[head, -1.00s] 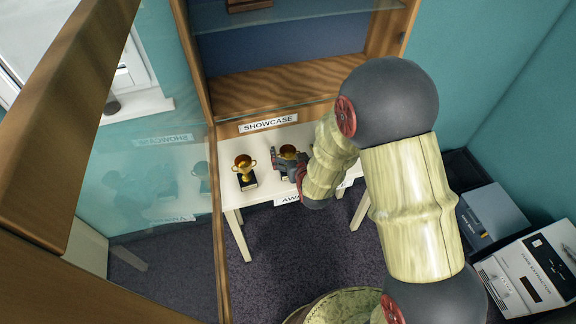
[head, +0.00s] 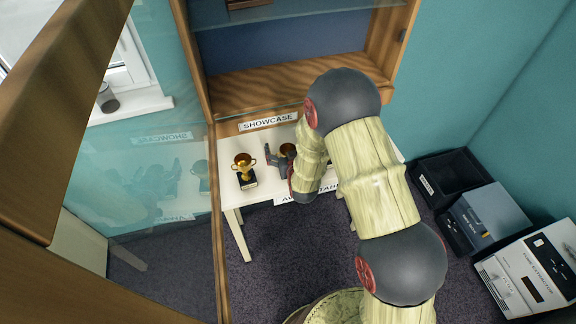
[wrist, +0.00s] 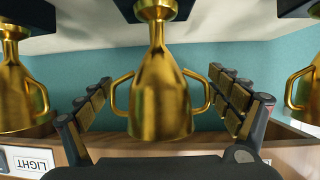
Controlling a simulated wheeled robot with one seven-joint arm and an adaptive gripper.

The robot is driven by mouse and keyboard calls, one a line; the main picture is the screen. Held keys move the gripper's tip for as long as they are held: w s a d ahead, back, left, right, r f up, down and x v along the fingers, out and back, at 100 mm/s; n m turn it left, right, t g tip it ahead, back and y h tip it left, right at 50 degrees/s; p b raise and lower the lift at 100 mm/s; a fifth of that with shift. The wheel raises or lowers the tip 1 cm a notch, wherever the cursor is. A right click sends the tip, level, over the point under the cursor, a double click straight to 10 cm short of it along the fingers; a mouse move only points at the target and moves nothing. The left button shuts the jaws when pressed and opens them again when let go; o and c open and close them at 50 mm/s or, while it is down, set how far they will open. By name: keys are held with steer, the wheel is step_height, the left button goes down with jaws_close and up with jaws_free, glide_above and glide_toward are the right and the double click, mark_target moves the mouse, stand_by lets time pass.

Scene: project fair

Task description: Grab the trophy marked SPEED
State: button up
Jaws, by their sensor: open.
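A gold two-handled trophy cup (wrist: 160,95) stands between the spread fingers of my open gripper (wrist: 160,82) in the wrist view, which shows it upside down. The fingers look apart from it. In the head view this trophy (head: 288,149) is partly hidden by my gripper (head: 279,158). Another gold trophy (head: 244,162) stands upright on a dark base at the left of the white table (head: 262,196). Parts of two more trophies show at the wrist view's left (wrist: 15,95) and right (wrist: 308,88) edges. No SPEED marking is readable; the bases are cut off or too small.
A wooden cabinet with a SHOWCASE label (head: 268,121) rises behind the table. Its glass door (head: 150,180) stands at the left. A LIGHT label (wrist: 30,162) shows in the wrist view. Dark bins (head: 450,180) and boxed equipment (head: 535,275) stand on the right. The carpet before the table looks clear.

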steer(key=shift+c, duration=1.4)
steer(key=c, duration=2)
steer(key=shift+w, duration=0.1)
steer(key=shift+c, duration=0.3)
steer(key=shift+r, duration=0.1)
steer(key=shift+c, duration=0.2)
